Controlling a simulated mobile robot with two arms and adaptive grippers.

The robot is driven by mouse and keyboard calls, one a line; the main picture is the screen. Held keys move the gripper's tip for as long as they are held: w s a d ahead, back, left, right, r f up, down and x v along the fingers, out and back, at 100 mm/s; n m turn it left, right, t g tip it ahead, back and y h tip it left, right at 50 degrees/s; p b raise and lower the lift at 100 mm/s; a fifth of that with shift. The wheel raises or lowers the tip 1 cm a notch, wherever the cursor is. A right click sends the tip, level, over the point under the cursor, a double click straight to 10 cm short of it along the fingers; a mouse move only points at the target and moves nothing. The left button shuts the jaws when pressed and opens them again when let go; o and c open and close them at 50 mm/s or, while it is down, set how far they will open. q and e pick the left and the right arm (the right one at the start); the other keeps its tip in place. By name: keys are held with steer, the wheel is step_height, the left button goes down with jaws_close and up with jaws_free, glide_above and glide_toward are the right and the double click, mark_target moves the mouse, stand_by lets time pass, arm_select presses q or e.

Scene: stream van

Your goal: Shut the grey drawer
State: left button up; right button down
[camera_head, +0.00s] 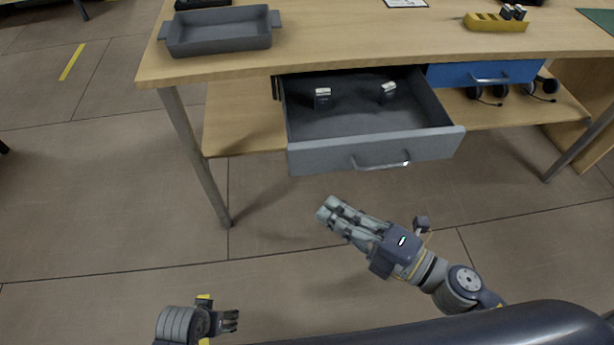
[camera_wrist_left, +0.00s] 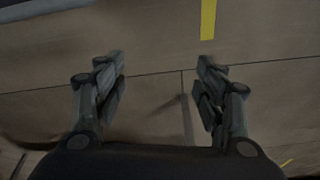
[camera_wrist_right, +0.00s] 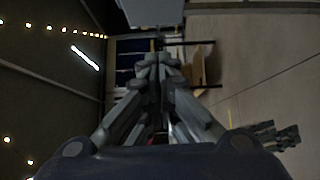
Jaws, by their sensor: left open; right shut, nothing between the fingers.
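The grey drawer (camera_head: 375,152) is pulled well out from under the wooden table, with a metal bar handle (camera_head: 380,163) on its front. Two small dark items with light tops (camera_head: 322,98) stand inside it. My right gripper (camera_head: 328,208) is shut and empty, below and in front of the drawer front, apart from it. The right wrist view shows its fingers together (camera_wrist_right: 158,62). My left gripper (camera_head: 232,321) is open and empty, low at the bottom of the head view, far from the drawer. Its spread fingers show in the left wrist view (camera_wrist_left: 160,72).
The wooden table (camera_head: 350,48) holds a grey tray (camera_head: 218,32) and a yellow holder (camera_head: 495,22). A blue drawer (camera_head: 485,73) is closed, right of the grey one. Headsets (camera_head: 542,88) lie on the lower shelf. The floor before the table is clear.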

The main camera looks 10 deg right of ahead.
arm_select(q)
step_height(320, 180, down, 7)
steer(key=s+p, duration=0.1)
steer(key=s, duration=0.1)
steer(key=shift+s+p, duration=0.2)
steer(key=shift+p, duration=0.2)
arm_select(e)
steer(key=w+a, duration=0.4)
steer(key=w, duration=0.3)
steer(key=shift+w, duration=0.4)
arm_select(q)
steer(key=shift+a+r, duration=0.1)
arm_select(e)
steer(key=shift+a, duration=0.1)
